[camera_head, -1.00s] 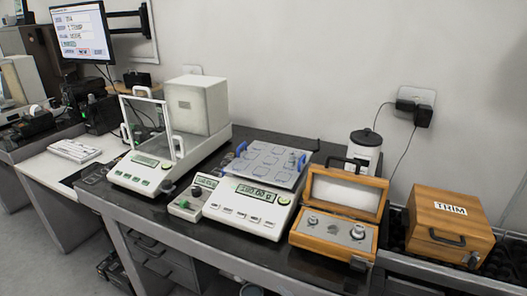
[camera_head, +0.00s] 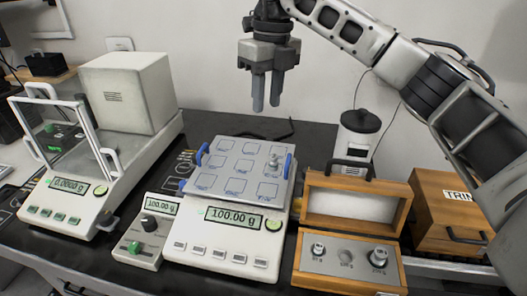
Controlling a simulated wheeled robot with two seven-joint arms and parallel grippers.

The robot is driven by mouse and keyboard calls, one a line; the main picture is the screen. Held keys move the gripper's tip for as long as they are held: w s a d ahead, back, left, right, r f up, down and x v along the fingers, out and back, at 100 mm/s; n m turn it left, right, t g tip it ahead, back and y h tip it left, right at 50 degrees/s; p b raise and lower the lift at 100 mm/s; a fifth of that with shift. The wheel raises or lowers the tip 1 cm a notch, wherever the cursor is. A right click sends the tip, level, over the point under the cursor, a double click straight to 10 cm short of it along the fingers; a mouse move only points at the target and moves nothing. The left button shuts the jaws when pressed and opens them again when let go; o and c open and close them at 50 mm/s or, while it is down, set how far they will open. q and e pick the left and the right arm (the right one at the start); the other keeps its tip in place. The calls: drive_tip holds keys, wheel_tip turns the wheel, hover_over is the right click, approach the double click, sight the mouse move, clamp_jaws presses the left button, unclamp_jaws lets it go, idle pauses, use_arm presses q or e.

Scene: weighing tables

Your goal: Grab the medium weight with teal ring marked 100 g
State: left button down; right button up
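A small metal weight (camera_head: 273,160) stands upright on the right part of the grey gridded pan (camera_head: 225,172) of the middle scale (camera_head: 228,240), whose display reads 100.00 g. Its ring colour and marking are too small to make out. The wooden weight case (camera_head: 348,285) is open, with a weight at the left (camera_head: 318,249) and one at the right (camera_head: 379,257); the middle place looks empty. My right gripper (camera_head: 267,105) points down in the air above and behind the pan, its fingers a little apart with nothing between them. My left gripper is out of view.
A balance with a glass shield (camera_head: 62,140) and a white box-shaped housing (camera_head: 130,95) stands at the left. A small control box (camera_head: 140,243) sits beside the scale. A white canister (camera_head: 357,142) and a wooden TRIM box (camera_head: 440,205) stand behind and right of the case.

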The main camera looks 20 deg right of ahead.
drive_tip(key=d+r, duration=0.1)
drive_tip(key=d, duration=0.1)
hover_over(274, 156)
drive_tip(key=shift+m+h, duration=0.3)
drive_tip(key=shift+h, duration=0.1)
wheel_tip(274, 156, down, 10)
drive_tip(key=shift+w+d+r, duration=0.1)
drive_tip(key=shift+d, duration=0.05)
drive_tip(key=shift+f+p, duration=0.9)
drive_tip(key=shift+f, duration=1.75)
clamp_jaws()
